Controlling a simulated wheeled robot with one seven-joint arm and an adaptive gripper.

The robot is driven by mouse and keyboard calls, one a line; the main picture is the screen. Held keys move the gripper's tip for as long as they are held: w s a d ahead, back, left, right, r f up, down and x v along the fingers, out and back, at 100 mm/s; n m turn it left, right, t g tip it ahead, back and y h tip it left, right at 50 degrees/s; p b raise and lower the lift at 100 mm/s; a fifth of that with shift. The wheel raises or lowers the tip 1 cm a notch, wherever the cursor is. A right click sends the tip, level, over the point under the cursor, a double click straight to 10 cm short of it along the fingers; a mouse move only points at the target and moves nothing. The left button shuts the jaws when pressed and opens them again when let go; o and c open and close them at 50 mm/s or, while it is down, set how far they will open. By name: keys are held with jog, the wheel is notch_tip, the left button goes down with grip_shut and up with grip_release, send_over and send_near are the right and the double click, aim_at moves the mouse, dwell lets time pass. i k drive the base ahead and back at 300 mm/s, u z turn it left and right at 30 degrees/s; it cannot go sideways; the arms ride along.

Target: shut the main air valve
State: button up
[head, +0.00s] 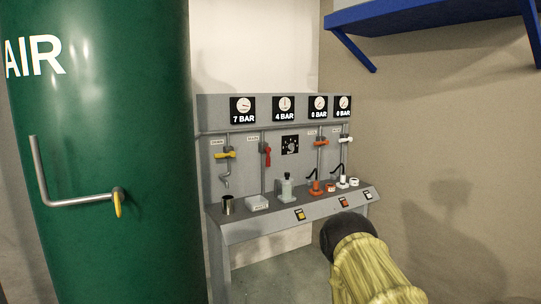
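A large green tank (120,100) marked AIR stands at the left. A bent grey pipe (75,202) on its front ends at a valve with a yellow lever (118,205); the lever hangs downward, roughly across the pipe's horizontal run. On the grey panel behind, a yellow handle (226,155) lies level across its upright pipe, and a red handle (268,156) hangs along its pipe. An orange handle (321,144) and a white handle (346,140) lie about level. The panel's small labels are unreadable, so I cannot tell which valve is named main. My gripper is out of view.
The gauges read 7 BAR (243,110), 4 BAR (284,109) and apparently 0 BAR (318,107) beside a fourth. A blue shelf (430,18) juts out upper right.

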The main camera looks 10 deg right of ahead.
aim_at(268, 150)
jog(key=z, duration=0.15)
jog(key=i, duration=1.1)
jog(key=z, duration=0.15)
jog(key=k, duration=0.6)
jog(key=u, duration=0.4)
jog(key=i, duration=1)
jog(key=u, duration=0.1)
